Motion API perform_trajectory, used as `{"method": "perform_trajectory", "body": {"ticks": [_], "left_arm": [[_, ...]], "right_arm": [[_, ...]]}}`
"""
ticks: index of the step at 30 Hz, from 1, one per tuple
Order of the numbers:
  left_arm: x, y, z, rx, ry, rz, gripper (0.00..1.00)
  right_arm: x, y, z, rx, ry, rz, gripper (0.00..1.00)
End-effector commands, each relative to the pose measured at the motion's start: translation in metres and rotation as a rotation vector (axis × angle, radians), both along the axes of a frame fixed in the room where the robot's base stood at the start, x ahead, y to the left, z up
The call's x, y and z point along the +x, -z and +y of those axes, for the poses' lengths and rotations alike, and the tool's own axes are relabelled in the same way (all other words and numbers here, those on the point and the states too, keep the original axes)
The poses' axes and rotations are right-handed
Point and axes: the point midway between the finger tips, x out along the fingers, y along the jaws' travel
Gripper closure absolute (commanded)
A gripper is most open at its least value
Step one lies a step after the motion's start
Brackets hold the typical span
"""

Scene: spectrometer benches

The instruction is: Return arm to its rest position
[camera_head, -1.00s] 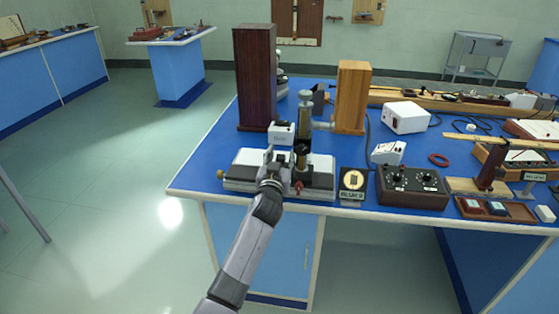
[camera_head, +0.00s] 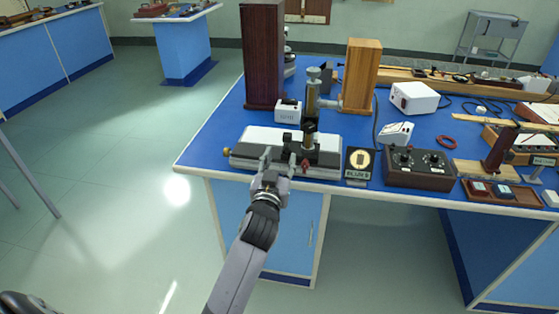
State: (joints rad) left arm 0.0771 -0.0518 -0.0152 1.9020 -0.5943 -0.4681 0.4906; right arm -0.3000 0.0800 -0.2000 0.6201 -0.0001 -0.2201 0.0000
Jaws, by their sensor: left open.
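My left gripper (camera_head: 275,162) shows in the head view at the front edge of the blue bench. Its jaws are open, with the two fingers pointing away from me, and nothing shows between them. It is in front of a white and grey instrument base (camera_head: 262,143), overlapping its front side in the picture; I cannot tell if they touch. A brass and grey upright tube (camera_head: 312,100) stands on the base, with a small white box (camera_head: 288,112) beside it. My right gripper is not in view.
Open floor (camera_head: 110,190) lies to the left.

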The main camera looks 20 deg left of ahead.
Motion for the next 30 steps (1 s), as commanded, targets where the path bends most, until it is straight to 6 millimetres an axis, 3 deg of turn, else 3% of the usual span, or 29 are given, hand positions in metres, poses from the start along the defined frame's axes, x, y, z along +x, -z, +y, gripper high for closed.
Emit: {"method": "perform_trajectory", "body": {"ticks": [11,14,17,20,23,26,30], "left_arm": [[0.001,0.002,0.000,0.000,0.001,0.004,0.58],[0.002,0.021,-0.004,0.003,0.015,0.041,0.58],[0.001,0.069,-0.013,0.010,0.046,0.132,0.58],[-0.008,0.139,-0.026,0.019,0.093,0.264,0.58],[-0.029,0.213,-0.037,0.024,0.140,0.403,0.58],[-0.060,0.283,-0.047,0.026,0.183,0.538,0.58],[-0.120,0.372,-0.054,0.026,0.234,0.721,0.58]], "right_arm": [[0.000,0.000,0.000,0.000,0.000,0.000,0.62],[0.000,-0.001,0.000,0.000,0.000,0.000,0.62],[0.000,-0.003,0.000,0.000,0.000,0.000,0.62],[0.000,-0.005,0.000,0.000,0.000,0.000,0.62],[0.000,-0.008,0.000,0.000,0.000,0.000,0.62],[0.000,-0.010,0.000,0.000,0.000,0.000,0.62],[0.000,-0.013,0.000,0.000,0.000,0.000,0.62]]}}
